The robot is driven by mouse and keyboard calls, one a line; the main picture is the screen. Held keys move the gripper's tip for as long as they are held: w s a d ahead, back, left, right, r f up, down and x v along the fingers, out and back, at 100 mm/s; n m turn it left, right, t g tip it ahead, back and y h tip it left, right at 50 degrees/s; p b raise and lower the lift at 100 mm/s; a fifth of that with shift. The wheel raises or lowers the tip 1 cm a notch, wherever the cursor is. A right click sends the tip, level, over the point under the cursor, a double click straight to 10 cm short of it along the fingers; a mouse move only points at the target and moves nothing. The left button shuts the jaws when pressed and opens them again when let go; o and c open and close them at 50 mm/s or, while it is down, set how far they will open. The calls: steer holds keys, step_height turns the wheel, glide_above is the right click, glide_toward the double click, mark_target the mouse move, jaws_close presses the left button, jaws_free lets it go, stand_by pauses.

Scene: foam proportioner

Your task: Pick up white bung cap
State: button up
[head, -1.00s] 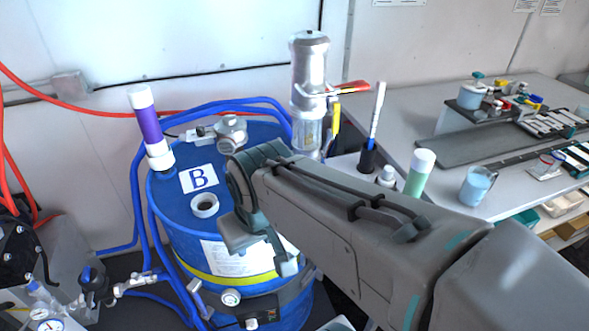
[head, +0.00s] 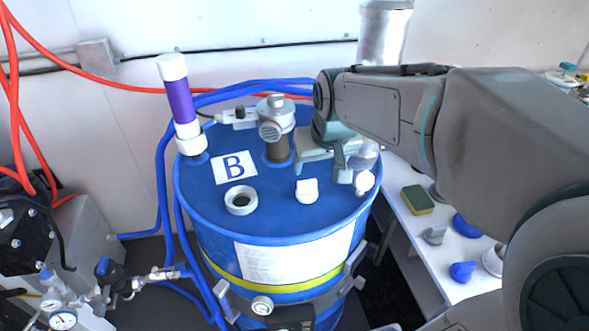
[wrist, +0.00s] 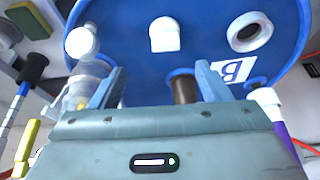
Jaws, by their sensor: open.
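A small white cap (head: 307,190), which looks like the bung cap, sits on top of the blue drum (head: 215,205), right of the middle front. It also shows in the wrist view (wrist: 164,35), at the top centre, beyond the finger tips. My gripper (head: 322,167) is above the drum top, just behind and right of this cap in the head view. In the wrist view my gripper (wrist: 158,84) has its fingers spread apart with nothing held between them. A white ring (head: 240,200) lies to the left of the cap, near the letter B label.
A pump fitting (head: 275,125) rises from the drum behind the cap. A purple and white tube (head: 180,105) stands at the left rim. A white rounded piece (head: 364,182) is near the right rim. A metal cylinder (head: 384,35) stands behind my arm. Blue hoses loop around the drum.

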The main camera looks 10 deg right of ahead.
mark_target(308, 182)
steer(key=x, duration=0.6)
steer(key=shift+w+a+f, duration=0.1)
steer(key=shift+a+f, duration=0.05)
steer(key=shift+f, duration=0.1)
steer(key=x, duration=0.4)
steer(key=shift+w+a+p, duration=0.2)
steer(key=shift+a+p, duration=0.15)
steer(key=shift+w+f, duration=0.25)
steer(key=shift+f, duration=0.3)
steer(key=c, duration=1)
